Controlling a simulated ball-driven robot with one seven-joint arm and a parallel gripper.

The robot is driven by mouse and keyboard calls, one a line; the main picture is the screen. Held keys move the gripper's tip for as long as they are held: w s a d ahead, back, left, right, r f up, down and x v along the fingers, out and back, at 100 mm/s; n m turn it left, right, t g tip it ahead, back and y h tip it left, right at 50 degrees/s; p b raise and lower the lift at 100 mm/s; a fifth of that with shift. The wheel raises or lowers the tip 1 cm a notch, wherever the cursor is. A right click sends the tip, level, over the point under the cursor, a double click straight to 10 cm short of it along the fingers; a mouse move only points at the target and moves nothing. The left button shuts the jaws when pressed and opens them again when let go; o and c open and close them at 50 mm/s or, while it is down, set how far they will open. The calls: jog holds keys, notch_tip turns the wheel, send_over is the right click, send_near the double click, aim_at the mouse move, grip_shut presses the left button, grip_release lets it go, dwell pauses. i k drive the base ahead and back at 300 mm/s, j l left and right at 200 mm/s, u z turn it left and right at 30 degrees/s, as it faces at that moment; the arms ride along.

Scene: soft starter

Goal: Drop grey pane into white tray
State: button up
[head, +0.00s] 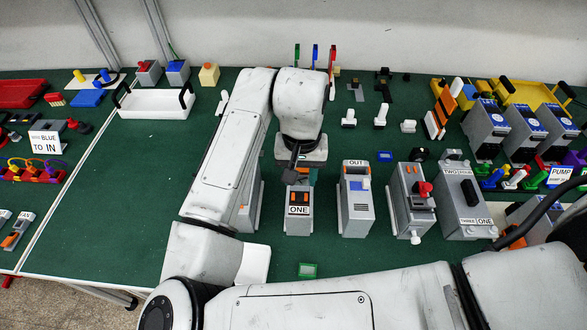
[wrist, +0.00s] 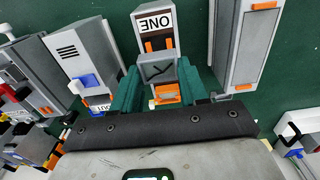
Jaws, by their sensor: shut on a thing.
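The grey pane (wrist: 156,70), a small dark grey piece with a black tick-like mark, sits between the green fingers of my gripper (wrist: 158,90) in the wrist view. My gripper is shut on it, right at the grey unit labelled ONE (head: 298,210). I cannot tell whether the pane still touches that unit. In the head view my wrist covers most of the gripper, and the pane is not clear. The white tray (head: 154,105), with black handles at both ends, stands at the back left, well apart from my gripper. Its inside looks empty.
Grey units stand close by: one labelled OUT (head: 357,205) to the right, one with a red knob (head: 411,205) beyond it. Another tall grey unit (wrist: 243,45) is beside the gripper. A red tray (head: 22,93) lies far left. Green table between tray and units is mostly clear.

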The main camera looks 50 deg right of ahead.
aim_at(241, 259)
jog(key=k+j, duration=0.15)
jog(key=k, duration=0.35)
jog(key=k+j, duration=0.15)
jog(key=k, duration=0.35)
